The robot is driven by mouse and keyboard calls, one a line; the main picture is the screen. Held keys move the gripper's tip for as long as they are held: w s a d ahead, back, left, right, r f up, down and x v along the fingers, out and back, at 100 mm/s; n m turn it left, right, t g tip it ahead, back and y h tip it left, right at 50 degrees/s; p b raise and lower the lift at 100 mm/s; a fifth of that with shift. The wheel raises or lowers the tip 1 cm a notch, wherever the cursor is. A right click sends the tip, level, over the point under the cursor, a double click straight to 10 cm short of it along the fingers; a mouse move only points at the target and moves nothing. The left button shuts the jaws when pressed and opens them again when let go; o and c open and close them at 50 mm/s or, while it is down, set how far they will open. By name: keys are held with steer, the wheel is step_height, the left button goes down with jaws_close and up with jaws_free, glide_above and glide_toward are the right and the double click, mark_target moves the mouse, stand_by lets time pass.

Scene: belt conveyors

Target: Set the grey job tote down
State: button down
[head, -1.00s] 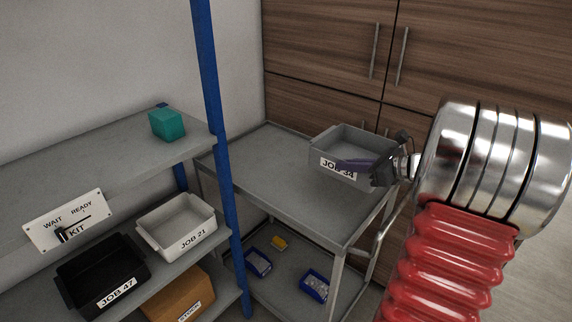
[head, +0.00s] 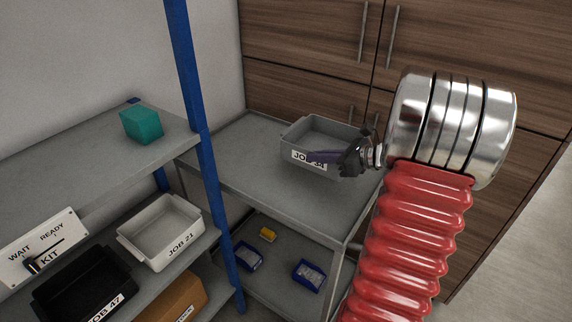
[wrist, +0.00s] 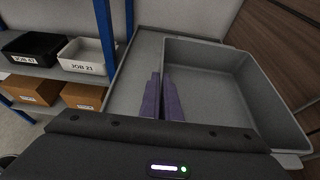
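The grey job tote (head: 293,133), labelled JOB 34, is at the back right of the top of a grey cart (head: 245,165). It looks level and empty inside. My gripper (head: 325,158) is at its near side, with the dark purple fingers over the label. In the wrist view, the fingers (wrist: 163,98) close on the tote's wall (wrist: 215,45), one inside and one outside. I cannot tell whether the tote's base touches the cart top.
The cart top left of the tote is clear. Its lower shelf holds blue bins (head: 309,275) and a yellow item (head: 268,234). A rack with a blue post (head: 190,80) stands left, holding a teal box (head: 142,125), a white JOB 21 tote (head: 160,232) and a black JOB 47 tote (head: 85,290).

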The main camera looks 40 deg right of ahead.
mark_target(319, 173)
steer(key=shift+s+d+f, duration=0.1)
steer(key=shift+f, duration=3)
steer(key=shift+f, duration=1.95)
steer(key=c, duration=2)
jaws_free()
